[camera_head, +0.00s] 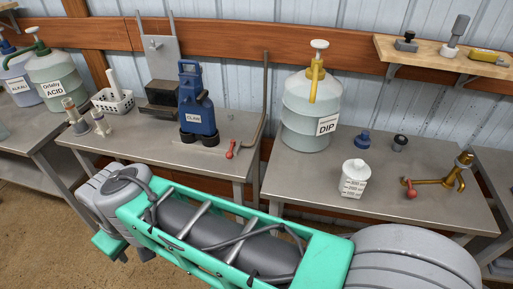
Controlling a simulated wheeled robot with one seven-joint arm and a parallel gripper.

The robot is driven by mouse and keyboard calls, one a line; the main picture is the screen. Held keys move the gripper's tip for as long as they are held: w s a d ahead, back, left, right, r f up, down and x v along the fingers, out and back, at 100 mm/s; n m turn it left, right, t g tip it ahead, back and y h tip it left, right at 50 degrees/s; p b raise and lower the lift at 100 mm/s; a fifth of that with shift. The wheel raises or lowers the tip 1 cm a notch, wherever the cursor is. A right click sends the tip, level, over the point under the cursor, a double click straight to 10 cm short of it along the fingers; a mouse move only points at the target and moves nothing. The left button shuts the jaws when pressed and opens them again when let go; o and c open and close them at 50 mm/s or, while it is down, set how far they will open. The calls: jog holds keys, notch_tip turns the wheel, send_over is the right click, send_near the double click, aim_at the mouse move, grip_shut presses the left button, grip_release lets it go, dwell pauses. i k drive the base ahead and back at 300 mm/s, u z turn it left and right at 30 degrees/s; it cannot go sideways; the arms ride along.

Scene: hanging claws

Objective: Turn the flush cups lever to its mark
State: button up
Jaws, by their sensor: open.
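A blue unit labelled CLAW (197,103) stands on the left bench with its feet in dark cups (199,136). A small red-handled lever (231,149) is beside these cups, at the right end of their base plate. It seems to be the flush cups lever; its mark is too small to make out. A second red handle (410,188) is on a brass tap (442,178) on the right bench. My arm crosses the foreground below the benches; my gripper is not in view.
A large DIP container (311,105) and a small white graduated bottle (354,178) stand on the right bench. A white basket (112,101) and small fittings are left of the claw. A grey pipe (262,110) rises between the benches. A wall shelf (445,56) is at upper right.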

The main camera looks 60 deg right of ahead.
aim_at(229, 155)
jog(key=z, duration=0.4)
jog(key=i, duration=0.35)
jog(key=u, duration=1.15)
